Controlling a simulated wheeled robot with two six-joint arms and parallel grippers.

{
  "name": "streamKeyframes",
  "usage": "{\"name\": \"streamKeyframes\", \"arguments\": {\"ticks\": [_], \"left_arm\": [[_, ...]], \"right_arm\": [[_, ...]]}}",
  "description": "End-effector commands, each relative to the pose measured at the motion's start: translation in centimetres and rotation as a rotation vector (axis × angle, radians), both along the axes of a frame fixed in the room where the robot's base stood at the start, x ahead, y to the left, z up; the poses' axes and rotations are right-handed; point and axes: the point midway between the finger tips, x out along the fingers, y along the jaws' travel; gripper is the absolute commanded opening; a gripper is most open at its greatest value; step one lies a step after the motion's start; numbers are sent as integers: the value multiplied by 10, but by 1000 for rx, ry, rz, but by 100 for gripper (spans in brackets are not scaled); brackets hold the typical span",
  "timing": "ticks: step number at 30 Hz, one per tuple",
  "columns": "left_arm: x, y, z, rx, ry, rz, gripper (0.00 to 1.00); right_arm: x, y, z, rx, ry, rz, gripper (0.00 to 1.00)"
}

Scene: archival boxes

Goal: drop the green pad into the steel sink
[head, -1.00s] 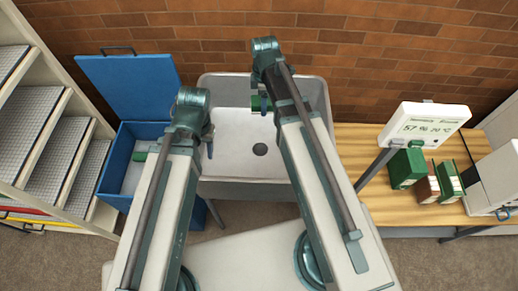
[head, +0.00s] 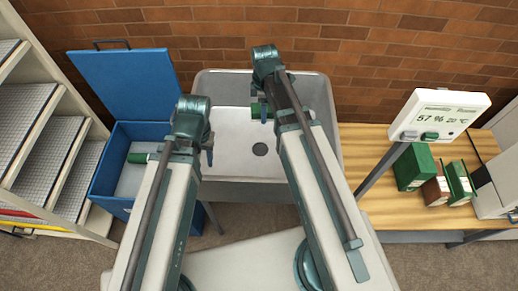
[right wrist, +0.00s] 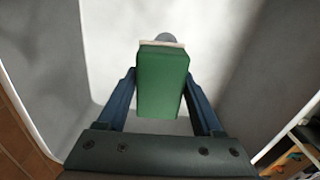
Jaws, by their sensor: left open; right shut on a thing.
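The green pad (right wrist: 162,85) is a green block with a pale far edge, held between the blue fingers of my right gripper (right wrist: 161,76) in the right wrist view. In the head view the pad (head: 257,110) shows small beside my right arm, over the steel sink (head: 225,150). The sink is a grey basin with a round dark drain (head: 260,149). My left gripper (head: 209,148) is open and empty near the sink's left side; its arm partly hides it.
Shelves stand at far left. A wooden table (head: 375,160) at right holds a display (head: 438,115) and several binders. A brick wall is behind.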

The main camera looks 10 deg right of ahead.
Motion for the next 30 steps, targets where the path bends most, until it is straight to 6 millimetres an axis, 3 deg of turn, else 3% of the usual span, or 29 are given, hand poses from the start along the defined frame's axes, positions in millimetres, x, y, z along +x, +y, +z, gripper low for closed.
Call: {"name": "streamKeyframes", "arguments": {"ticks": [2, 3, 8, 20, 30], "left_arm": [[0, 0, 1, 0, 0, 0, 45], [0, 0, 1, 0, 0, 0, 45], [0, 0, 1, 0, 0, 0, 45], [0, 0, 5, 0, 0, 0, 45], [0, 0, 40, 0, 0, 0, 45]], "right_arm": [[0, 0, 1, 0, 0, 0, 23], [0, 0, 1, 0, 0, 0, 71], [0, 0, 1, 0, 0, 0, 100], [0, 0, 5, 0, 0, 0, 100], [0, 0, 40, 0, 0, 0, 100]]}}
